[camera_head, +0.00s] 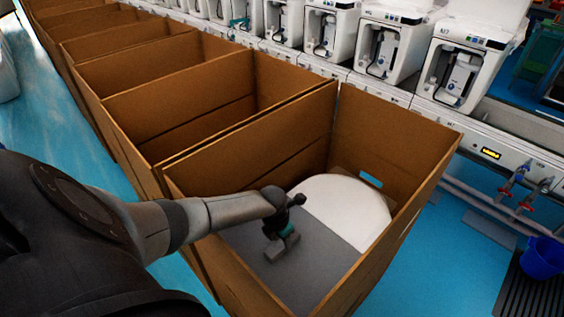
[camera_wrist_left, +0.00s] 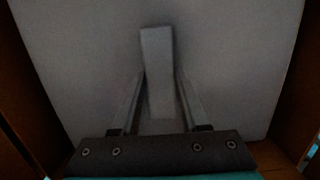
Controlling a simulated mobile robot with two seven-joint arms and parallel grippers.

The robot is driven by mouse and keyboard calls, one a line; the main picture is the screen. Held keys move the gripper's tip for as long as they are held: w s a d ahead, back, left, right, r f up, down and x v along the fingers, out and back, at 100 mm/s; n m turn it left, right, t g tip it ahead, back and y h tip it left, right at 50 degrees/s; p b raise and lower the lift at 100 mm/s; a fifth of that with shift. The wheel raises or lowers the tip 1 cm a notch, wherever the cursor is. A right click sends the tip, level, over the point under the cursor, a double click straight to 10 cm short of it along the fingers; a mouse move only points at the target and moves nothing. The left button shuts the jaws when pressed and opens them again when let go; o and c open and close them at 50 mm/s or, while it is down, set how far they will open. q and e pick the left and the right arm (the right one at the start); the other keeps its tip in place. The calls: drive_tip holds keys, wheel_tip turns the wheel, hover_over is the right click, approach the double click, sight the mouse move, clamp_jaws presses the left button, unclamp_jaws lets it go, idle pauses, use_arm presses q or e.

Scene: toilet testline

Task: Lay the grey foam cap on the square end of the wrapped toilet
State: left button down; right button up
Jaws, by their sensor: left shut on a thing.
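The grey foam cap (camera_head: 322,262) lies flat inside the nearest open cardboard box, over the near, square end of the wrapped toilet. The toilet's white rounded part (camera_head: 345,205) shows beyond the cap; its square end is hidden under it. My left gripper (camera_head: 282,246) reaches down into the box over the middle of the cap. In the left wrist view the gripper (camera_wrist_left: 161,76) is shut on the cap's raised grey tab, with the broad grey face of the cap (camera_wrist_left: 235,60) behind it. Whether the cap fully touches the toilet I cannot tell. My right gripper is out of view.
The nearest cardboard box (camera_head: 395,130) has tall walls close around the cap and my left arm. More open boxes (camera_head: 185,85) stand in a row behind it. White test machines (camera_head: 470,60) line the bench on the right. A blue bucket (camera_head: 543,257) stands at the right edge.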

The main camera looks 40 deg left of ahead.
use_arm(q)
drive_tip(key=shift+w+f+b, duration=0.1)
drive_tip(key=shift+f+b, duration=0.25)
idle(0.7)
drive_tip(key=shift+c, duration=1.7)
unclamp_jaws()
wheel_tip(320, 180, up, 15)
drive_tip(key=s+p, duration=0.2)
drive_tip(key=p, duration=0.3)
drive_tip(key=shift+s, duration=0.2)
drive_tip(key=shift+a+r, duration=0.1)
